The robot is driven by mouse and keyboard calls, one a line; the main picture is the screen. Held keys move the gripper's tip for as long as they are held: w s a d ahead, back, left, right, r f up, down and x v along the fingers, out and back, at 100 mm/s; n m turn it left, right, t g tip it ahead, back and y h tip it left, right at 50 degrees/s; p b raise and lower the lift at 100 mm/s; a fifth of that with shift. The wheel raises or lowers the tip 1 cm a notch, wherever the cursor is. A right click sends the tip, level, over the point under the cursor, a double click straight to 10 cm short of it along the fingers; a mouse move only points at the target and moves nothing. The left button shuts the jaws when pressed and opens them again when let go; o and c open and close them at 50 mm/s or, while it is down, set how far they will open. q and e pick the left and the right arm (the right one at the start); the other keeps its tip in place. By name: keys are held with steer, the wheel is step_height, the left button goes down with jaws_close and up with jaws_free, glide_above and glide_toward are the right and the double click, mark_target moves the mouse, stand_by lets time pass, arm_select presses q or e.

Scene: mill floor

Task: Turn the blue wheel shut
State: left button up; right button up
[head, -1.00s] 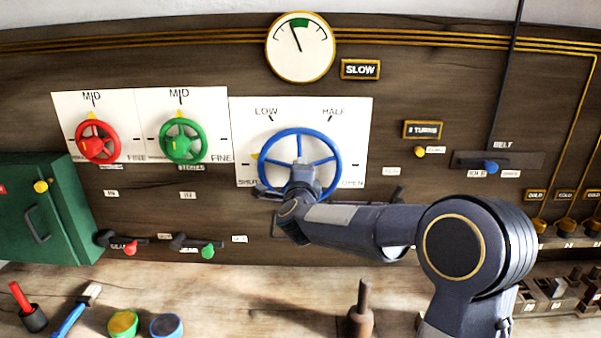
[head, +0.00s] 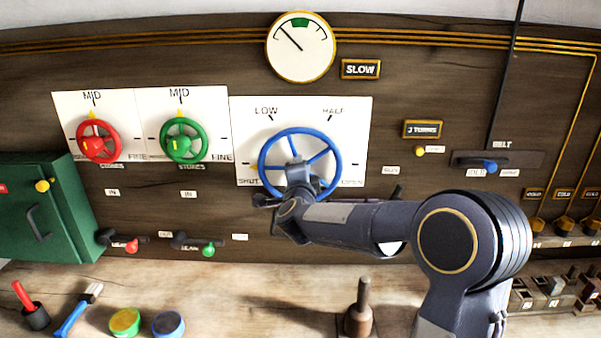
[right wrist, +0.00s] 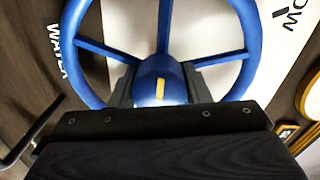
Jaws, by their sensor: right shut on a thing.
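The blue wheel (head: 299,131) is mounted on a white plate marked LOW, HALF, OPEN and SHUT. Its yellow pointer (head: 253,168) is at the left rim, just by the SHUT label. My right gripper (head: 299,180) is in front of the wheel's middle and covers the hub in the head view. In the right wrist view, my right gripper's fingers (right wrist: 160,92) stand either side of the blue hub (right wrist: 152,72), which has a yellow mark, and are shut on it. My left gripper is not in view.
A round gauge (head: 300,47) hangs above the wheel, its needle pointing upper left. A red wheel (head: 97,141) and a green wheel (head: 183,140) are to the left. A brown upright peg (head: 361,310) stands on the bench below my right arm.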

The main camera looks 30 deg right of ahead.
steer(key=o, duration=1)
steer(key=b+v, duration=0.1)
steer(key=v, duration=0.7)
steer(key=shift+b, duration=0.3)
